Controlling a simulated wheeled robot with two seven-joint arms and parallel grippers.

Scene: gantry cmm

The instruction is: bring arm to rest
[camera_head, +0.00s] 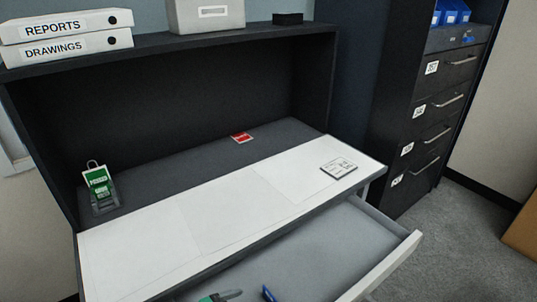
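Neither of my grippers and no part of my arms shows in the head view. The desk (190,208) has a dark back part and white sheets along its front. Its drawer (385,265) is pulled open below the front edge. In the drawer, at the bottom of the picture, lie a green and grey item (222,295) and a blue item (268,293), both cut off by the picture's edge.
A green tag on a stand (98,182), a red card (242,137) and a small white labelled block (338,168) sit on the desk. A dark drawer cabinet (430,110) stands right; carpet (450,240) is clear.

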